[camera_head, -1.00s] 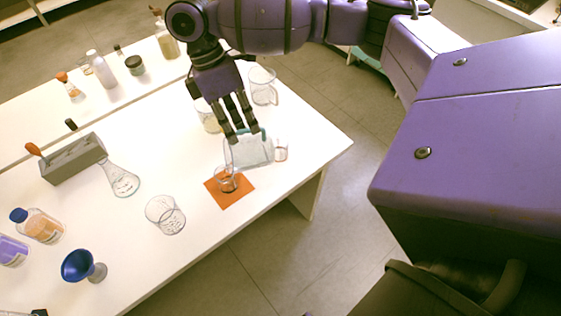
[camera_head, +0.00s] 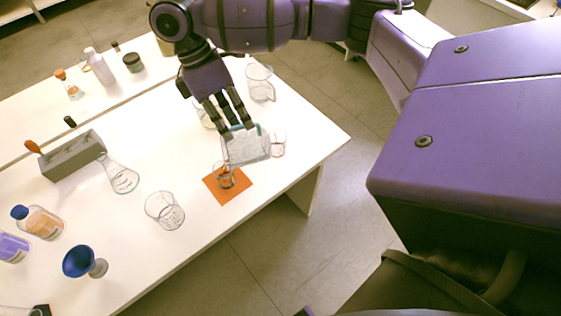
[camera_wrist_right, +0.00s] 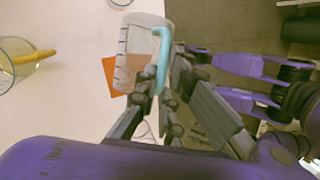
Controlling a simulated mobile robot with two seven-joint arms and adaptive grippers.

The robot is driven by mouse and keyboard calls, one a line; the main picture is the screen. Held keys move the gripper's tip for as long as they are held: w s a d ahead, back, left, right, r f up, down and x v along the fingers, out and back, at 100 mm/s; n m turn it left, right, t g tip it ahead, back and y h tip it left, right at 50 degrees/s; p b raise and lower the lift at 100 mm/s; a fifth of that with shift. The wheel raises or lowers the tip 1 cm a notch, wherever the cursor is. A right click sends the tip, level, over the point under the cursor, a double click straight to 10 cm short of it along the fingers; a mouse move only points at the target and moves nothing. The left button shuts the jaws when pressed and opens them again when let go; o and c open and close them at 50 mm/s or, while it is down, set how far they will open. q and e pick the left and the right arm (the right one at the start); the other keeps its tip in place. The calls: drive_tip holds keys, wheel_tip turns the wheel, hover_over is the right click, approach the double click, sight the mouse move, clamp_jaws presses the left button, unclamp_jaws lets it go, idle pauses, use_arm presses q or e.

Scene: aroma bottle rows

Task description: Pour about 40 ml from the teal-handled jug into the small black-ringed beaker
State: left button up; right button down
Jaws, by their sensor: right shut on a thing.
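My right gripper (camera_head: 236,130) is shut on the teal handle (camera_wrist_right: 162,55) of the clear jug (camera_head: 247,149). The jug is held tilted above the table, with its lower left part close to the small beaker. The small beaker (camera_head: 225,180) with a dark ring stands on an orange mat (camera_head: 236,194), partly overlapped by the jug. I cannot make out a stream or the level in the beaker. The wrist view shows the jug (camera_wrist_right: 134,58) in front of the fingers, with part of the orange mat (camera_wrist_right: 109,72) behind it. My left gripper is not in view.
A clear beaker (camera_head: 165,211) and a flask (camera_head: 122,177) stand left of the mat. A small glass (camera_head: 277,145) is just right of the jug, and a larger vessel (camera_head: 260,83) stands behind. A grey block (camera_head: 72,157) and blue funnel (camera_head: 78,262) are farther left.

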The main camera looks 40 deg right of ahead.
drive_tip(key=shift+w+a+r, duration=0.15)
drive_tip(key=shift+a, duration=0.1)
idle(0.3)
